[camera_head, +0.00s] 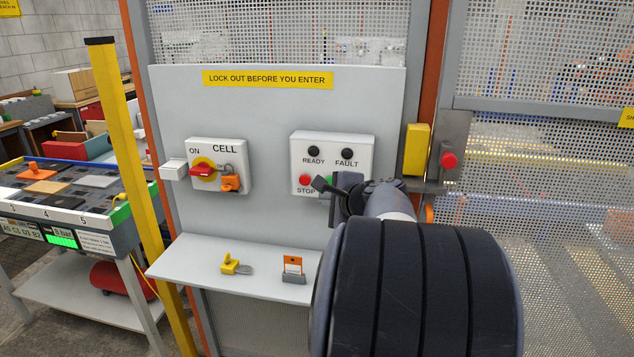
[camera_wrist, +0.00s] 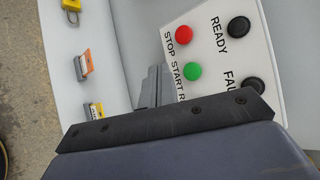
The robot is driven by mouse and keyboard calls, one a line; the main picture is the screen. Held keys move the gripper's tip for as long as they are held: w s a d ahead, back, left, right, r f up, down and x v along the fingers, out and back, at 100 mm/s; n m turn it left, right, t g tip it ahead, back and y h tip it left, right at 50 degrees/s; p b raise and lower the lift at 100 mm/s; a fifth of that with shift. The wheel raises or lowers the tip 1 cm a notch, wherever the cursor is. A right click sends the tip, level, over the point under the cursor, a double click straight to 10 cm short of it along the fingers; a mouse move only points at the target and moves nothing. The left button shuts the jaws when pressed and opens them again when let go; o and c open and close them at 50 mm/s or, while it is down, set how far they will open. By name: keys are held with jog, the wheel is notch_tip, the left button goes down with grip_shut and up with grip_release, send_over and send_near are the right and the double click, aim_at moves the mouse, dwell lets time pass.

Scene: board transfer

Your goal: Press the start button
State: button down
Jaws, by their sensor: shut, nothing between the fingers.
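The white button box (camera_head: 350,142) is on the grey panel, with a red STOP button (camera_head: 305,180) and a green START button (camera_wrist: 192,70). In the head view my arm hides most of the green button. My gripper (camera_head: 326,185) is shut and empty, in front of the lower part of the box. In the wrist view its fingertips (camera_wrist: 153,72) appear just left of the green button, with a small gap in the picture. I cannot tell how far they are from the box face. The READY lamp (camera_head: 314,151) and FAULT lamp (camera_head: 347,154) look dark.
The CELL switch box (camera_head: 219,150) is to the left, with a red handle and an orange padlock (camera_head: 230,183). A shelf (camera_head: 205,262) below holds a yellow padlock (camera_head: 230,263) and an orange tag (camera_head: 292,264). A yellow post (camera_head: 120,140) and mesh fence flank the panel.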

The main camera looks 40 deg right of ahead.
jog(key=shift+w+d, duration=1.4)
jog(key=shift+d, duration=0.25)
jog(key=shift+w+d, duration=0.1)
dwell(0.8)
jog(key=shift+w+d, duration=0.2)
jog(key=shift+w+d, duration=0.25)
jog(key=shift+d, duration=0.05)
dwell(0.9)
dwell(0.3)
jog(key=shift+s+a, duration=0.55)
jog(key=shift+a, duration=0.05)
jog(key=shift+a, duration=0.1)
jog(key=s+a+b, duration=0.1)
jog(key=s+a, duration=0.2)
jog(key=shift+s+a+b, duration=0.1)
jog(key=shift+a+b, duration=0.2)
jog(key=shift+a, duration=0.05)
